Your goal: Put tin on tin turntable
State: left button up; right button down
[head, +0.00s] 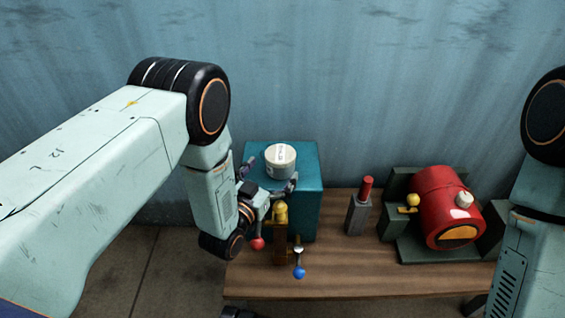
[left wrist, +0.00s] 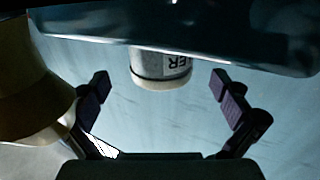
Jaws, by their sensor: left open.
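A white round tin (head: 280,160) with a printed label stands on top of a teal box (head: 306,205) at the back of the bench. My left gripper (head: 270,177) is at the near side of the tin, open, with its fingers spread. In the left wrist view the tin (left wrist: 161,68) shows between the open fingers of my left gripper (left wrist: 160,86), with a clear gap on both sides. Only part of its label can be read there. I cannot make out a separate turntable.
A brass fitting with a red-knobbed and a blue-knobbed lever (head: 299,272) stands in front of the teal box, close to my left wrist. A grey post with a red top (head: 359,213) and a red drum (head: 447,205) on a dark green stand are to the right. The bench front (head: 370,280) is clear.

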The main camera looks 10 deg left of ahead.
aim_at(281, 158)
pick_arm(q)
jog(key=b+x, duration=0.1)
jog(key=x, duration=0.2)
jog(key=shift+w+f, duration=0.15)
jog(key=shift+w, duration=0.2)
jog(key=shift+w+d+b, duration=0.15)
jog(key=shift+w+b, duration=0.15)
jog(key=shift+w, duration=0.05)
jog(key=c, duration=1.7)
jog(key=shift+o, duration=0.2)
notch_tip(281, 158, up, 10)
jog(key=p, duration=0.4)
jog(key=shift+f+p, duration=0.25)
jog(key=shift+p, duration=0.05)
jog(key=shift+r, duration=0.65)
jog(key=shift+s+a+r, duration=0.1)
jog(key=shift+a+r, duration=0.15)
jog(key=shift+a, duration=0.05)
jog(key=s+a+r+n+y+p, duration=0.1)
jog(key=s+a+r+y+p, duration=0.1)
jog(key=s, duration=0.6)
jog(key=s+a+r+n+y+p, duration=0.1)
jog(key=s+a+r+y+p, duration=0.1)
jog(key=s+r+p, duration=0.3)
jog(key=s+r, duration=0.1)
jog(key=s, duration=0.2)
jog(key=shift+a+r+n+t, duration=0.3)
jog(key=shift+a+r+n, duration=0.05)
jog(key=shift+n, duration=0.05)
